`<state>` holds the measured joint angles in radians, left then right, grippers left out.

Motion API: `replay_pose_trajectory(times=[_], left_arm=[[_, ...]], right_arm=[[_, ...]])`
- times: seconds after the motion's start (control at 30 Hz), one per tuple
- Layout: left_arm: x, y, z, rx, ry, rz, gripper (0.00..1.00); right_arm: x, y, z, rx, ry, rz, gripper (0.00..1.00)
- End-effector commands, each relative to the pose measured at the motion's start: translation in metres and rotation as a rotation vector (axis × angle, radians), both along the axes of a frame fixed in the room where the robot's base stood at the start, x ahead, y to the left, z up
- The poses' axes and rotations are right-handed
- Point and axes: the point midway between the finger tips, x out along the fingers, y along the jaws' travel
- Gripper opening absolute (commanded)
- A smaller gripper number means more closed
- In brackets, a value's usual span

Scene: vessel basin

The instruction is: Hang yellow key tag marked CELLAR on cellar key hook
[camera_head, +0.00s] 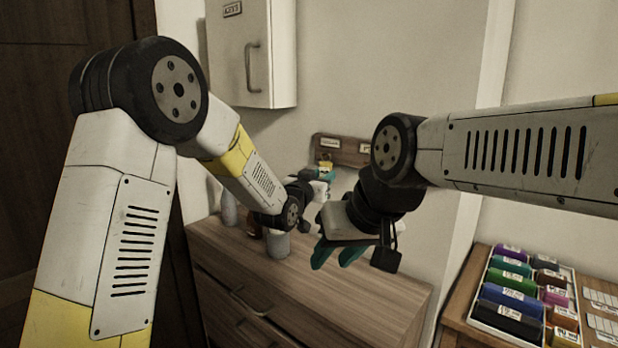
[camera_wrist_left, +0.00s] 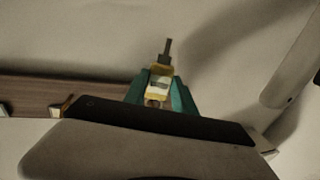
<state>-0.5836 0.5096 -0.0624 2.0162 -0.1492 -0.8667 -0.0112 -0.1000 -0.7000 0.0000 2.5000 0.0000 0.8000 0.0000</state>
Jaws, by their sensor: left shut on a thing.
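The yellow key tag (camera_wrist_left: 158,84) has a white label and is clamped between the teal fingers of my left gripper (camera_wrist_left: 160,96). A dark, thin key part points up from it in the left wrist view. The lettering is too small to read. In the head view, my left gripper (camera_head: 324,172) is in front of the lower part of a wooden hook board (camera_head: 347,146) on the wall. The board bears small pale labels; its hooks cannot be made out. My right gripper (camera_head: 336,253) hangs lower and nearer, with its teal fingers apart and nothing seen between them.
A wooden drawer chest (camera_head: 330,285) stands below the board, with a grey cup (camera_head: 278,244) and bottles near its back left. A pale wall cabinet (camera_head: 250,55) hangs at upper left. A tray (camera_head: 483,318) of coloured rolls sits on a bench at right.

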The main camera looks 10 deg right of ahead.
Motion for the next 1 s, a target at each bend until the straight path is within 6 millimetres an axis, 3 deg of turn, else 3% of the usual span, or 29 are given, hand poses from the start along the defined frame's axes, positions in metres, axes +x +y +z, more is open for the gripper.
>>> replay_pose_trajectory(times=[0.03,0.07,0.17,0.57,1.0], left_arm=[[0.0,0.0,0.0,0.0,0.0,0.0,0.0],[0.0,0.0,0.0,0.0,0.0,0.0,0.36],[0.0,0.0,0.0,0.0,0.0,0.0,0.55],[-0.005,0.004,0.0,0.0,0.0,0.0,0.57],[-0.057,0.043,0.0,0.0,0.0,0.0,0.57]], right_arm=[[0.0,0.0,0.0,0.0,0.0,0.0,0.36],[0.0,0.0,0.0,0.0,0.0,0.0,0.36],[0.0,0.0,0.0,0.0,0.0,0.0,0.36],[0.0,0.0,0.0,0.0,0.0,0.0,0.36],[0.0,0.0,0.0,0.0,0.0,0.0,0.36]])
